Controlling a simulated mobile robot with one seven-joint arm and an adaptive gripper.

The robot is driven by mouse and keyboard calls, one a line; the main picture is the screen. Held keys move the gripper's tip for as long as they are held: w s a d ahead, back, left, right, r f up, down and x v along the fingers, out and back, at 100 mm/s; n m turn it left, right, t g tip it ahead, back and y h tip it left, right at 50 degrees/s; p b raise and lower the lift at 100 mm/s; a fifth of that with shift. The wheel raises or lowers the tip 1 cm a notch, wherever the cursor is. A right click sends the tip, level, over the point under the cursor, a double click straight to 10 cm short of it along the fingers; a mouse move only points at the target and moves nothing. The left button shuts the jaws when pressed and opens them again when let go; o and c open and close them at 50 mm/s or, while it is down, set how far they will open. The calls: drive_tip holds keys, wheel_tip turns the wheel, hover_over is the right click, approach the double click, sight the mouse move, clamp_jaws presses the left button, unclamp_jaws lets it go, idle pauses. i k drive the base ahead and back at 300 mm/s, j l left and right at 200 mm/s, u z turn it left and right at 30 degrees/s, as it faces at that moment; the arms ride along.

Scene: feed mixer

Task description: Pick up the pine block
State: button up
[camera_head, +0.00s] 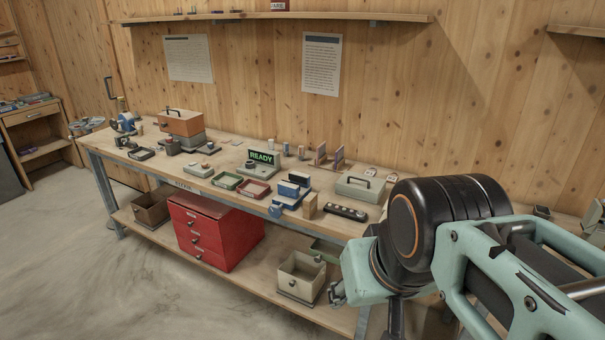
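A light wooden block (309,206), which looks like the pine block, stands upright on the workbench (225,200) near its front edge. It is just right of a blue vise (289,198) and left of a dark strip with buttons. My arm fills the lower right of the view, in front of the bench. My gripper's fingers cannot be made out, and nothing is seen held. The block stands clear of my arm in the picture.
A grey case (360,187), a dark button strip (345,212), a READY display (262,158), a green tray (226,181) and a red tray (253,189) are on the bench. A red drawer cabinet (212,233) and a beige bin (300,278) stand below. Open floor lies left.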

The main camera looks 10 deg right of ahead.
sight(310, 202)
drive_tip(key=i+j+z, duration=0.2)
drive_tip(key=i+z, duration=0.15)
drive_tip(key=i, duration=0.15)
drive_tip(key=i+j+z, duration=0.3)
drive_tip(key=i, duration=0.2)
